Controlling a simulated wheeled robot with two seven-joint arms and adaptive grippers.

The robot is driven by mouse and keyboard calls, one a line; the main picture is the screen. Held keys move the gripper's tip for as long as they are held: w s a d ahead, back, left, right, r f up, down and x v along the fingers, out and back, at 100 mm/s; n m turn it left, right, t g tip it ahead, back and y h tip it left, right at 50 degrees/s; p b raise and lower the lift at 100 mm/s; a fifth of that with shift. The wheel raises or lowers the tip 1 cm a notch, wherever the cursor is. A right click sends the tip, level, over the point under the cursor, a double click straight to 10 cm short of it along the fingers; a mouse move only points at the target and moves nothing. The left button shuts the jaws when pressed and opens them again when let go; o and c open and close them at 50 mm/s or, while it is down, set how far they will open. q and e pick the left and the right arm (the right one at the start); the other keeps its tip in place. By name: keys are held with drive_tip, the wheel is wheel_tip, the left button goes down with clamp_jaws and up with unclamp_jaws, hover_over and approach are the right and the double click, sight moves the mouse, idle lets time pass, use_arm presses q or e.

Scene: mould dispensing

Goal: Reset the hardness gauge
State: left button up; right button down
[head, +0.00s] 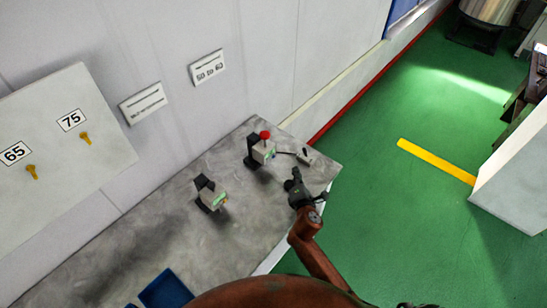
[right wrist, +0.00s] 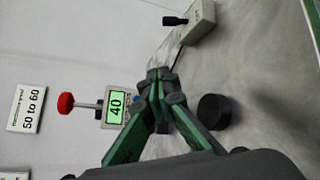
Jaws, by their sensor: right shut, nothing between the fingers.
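A hardness gauge (head: 264,151) with a red knob (head: 265,135) on top stands near the far right end of the grey table. In the right wrist view its green display (right wrist: 117,105) reads 40, and its red knob (right wrist: 66,103) points left. A second gauge (head: 211,195), without a red knob, stands nearer the middle of the table. My right gripper (head: 296,174) is just right of the red-knobbed gauge, above the table. In the right wrist view its fingers (right wrist: 160,78) are together and empty, appearing beside the gauge. My left gripper is out of view.
A small grey box (head: 304,155) with a black lever (right wrist: 174,21) is cabled at the table's right end. A black cylinder (right wrist: 213,111) lies near my right fingers. A blue tray (head: 166,290) is at bottom left. The wall runs behind the table (head: 160,232).

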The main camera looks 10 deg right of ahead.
sight(273, 156)
drive_tip(key=w+a+b, duration=0.1)
drive_tip(key=w+a, duration=0.1)
drive_tip(key=w+a+b, duration=0.1)
drive_tip(key=w+a, duration=0.1)
drive_tip(key=w, duration=0.1)
drive_tip(key=shift+w+a, duration=0.1)
drive_tip(key=shift+a, duration=0.05)
drive_tip(key=shift+w+a+b, duration=0.35)
drive_tip(key=shift+w+a, duration=0.05)
drive_tip(key=shift+w, duration=0.15)
drive_tip(key=shift+w+a, duration=0.1)
idle(0.9)
drive_tip(key=shift+w+a, duration=0.15)
drive_tip(key=shift+w, duration=0.1)
drive_tip(key=shift+w+a, duration=0.25)
drive_tip(key=shift+w, duration=0.05)
idle(0.7)
drive_tip(key=shift+s, duration=0.1)
drive_tip(key=shift+s+d+r+p, duration=0.1)
drive_tip(key=shift+s+d+p, duration=0.3)
drive_tip(key=shift+s+p, duration=0.1)
drive_tip(key=shift+s+d, duration=0.1)
